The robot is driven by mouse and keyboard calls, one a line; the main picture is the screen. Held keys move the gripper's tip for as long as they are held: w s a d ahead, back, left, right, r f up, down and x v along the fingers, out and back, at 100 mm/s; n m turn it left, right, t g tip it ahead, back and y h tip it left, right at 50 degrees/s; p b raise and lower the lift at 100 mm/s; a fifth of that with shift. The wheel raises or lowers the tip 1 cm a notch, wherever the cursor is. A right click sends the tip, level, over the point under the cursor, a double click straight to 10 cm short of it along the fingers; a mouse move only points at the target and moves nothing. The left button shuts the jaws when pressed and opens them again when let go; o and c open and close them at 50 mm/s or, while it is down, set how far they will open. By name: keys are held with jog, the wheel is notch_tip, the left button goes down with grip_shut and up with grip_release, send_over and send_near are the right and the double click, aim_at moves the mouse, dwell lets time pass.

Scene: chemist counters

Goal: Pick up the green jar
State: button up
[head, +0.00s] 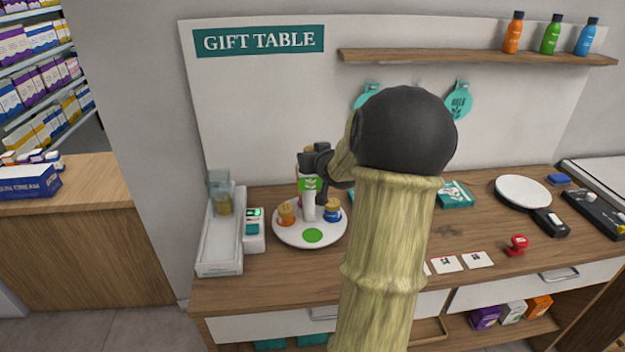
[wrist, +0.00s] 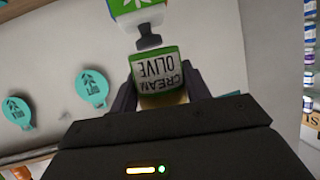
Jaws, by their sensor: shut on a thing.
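The green jar (wrist: 158,72) is labelled "OLIVE CREAM" and shows upside down in the wrist view. My gripper (wrist: 160,88) is shut on it, with one dark finger on each side. In the head view my gripper (head: 316,162) is above the round white stand (head: 288,238), and my arm and gripper largely hide the jar. An orange jar (head: 286,215) and a blue jar (head: 332,211) stand on the stand. A flat green circle (head: 312,235) lies bare at its front.
A white post (head: 309,208) with a green leaf sign (head: 311,184) rises from the stand, close to my gripper. Cards (head: 447,263) and a red stamp (head: 517,245) lie right.

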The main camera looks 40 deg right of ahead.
notch_tip(320, 180, up, 3)
jog(key=shift+r+p, duration=0.2)
jog(key=shift+p, duration=0.1)
jog(key=shift+f, duration=0.1)
dwell(0.3)
